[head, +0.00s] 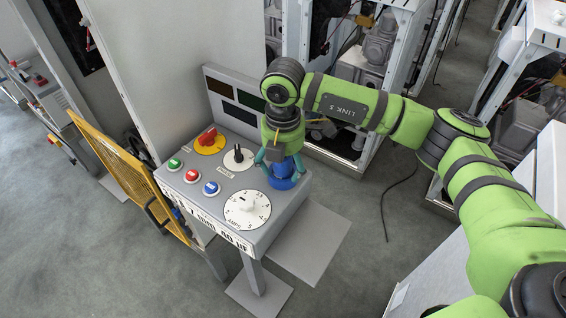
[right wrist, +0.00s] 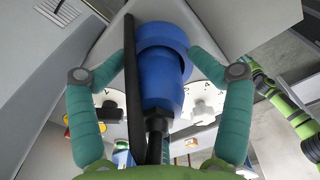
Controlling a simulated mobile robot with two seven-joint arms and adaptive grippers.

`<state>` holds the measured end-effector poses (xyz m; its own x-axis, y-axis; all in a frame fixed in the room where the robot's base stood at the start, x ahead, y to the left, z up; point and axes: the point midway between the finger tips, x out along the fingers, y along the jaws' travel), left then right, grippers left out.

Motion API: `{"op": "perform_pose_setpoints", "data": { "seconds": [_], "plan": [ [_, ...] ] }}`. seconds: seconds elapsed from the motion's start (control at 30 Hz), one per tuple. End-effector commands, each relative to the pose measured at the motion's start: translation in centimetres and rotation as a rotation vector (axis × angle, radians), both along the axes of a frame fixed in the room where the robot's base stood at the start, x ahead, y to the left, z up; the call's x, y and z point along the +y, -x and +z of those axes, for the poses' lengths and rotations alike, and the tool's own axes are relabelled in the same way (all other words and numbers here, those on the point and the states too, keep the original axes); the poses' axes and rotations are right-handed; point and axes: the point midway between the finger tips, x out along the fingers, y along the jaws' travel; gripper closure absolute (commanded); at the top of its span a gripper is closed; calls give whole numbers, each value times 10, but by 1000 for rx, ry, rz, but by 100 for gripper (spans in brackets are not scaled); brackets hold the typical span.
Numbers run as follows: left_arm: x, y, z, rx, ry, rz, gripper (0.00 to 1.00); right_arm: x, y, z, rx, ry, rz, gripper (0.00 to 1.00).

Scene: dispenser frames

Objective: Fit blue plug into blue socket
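My right gripper (head: 281,166) points down over the right edge of the grey control panel. Its two teal fingers are closed around the blue plug (head: 284,168). In the right wrist view the blue plug (right wrist: 164,85) sits between the fingers, its narrow end and black cable toward the wrist. Its wide blue end is against or close to the grey panel surface. I cannot make out the blue socket as a separate part; the plug and fingers cover that spot, so how far they are joined is hidden. My left gripper is out of view.
The control panel (head: 192,207) carries a red-yellow switch (head: 209,140), a black selector (head: 238,157), a white dial (head: 247,209) and green, red and blue buttons. A yellow mesh gate (head: 120,170) stands at its left. Open machine frames stand behind; a cable (head: 386,210) lies on the floor.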

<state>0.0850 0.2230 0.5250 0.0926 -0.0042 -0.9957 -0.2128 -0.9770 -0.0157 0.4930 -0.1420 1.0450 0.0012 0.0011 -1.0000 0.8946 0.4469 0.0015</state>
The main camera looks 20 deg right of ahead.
Motion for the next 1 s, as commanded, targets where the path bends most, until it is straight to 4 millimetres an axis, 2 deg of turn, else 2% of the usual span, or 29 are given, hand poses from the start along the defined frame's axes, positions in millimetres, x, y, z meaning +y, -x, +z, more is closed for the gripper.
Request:
{"op": "perform_pose_setpoints", "data": {
  "seconds": [0.03,0.23,0.4,0.43,0.6,0.8,1.0],
  "plan": [
    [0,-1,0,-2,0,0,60,0,3,-5,10,4,5,34],
    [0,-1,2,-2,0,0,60,0,3,-2,9,4,6,34],
    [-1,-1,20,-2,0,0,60,0,2,17,7,4,5,34],
    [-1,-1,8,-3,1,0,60,0,0,16,2,2,5,34],
    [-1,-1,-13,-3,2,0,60,1,-1,55,-4,0,7,34],
    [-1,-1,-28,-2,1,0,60,0,-1,100,-4,0,4,34],
    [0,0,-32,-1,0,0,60,0,0,126,-1,0,4,34]
  ]
}}
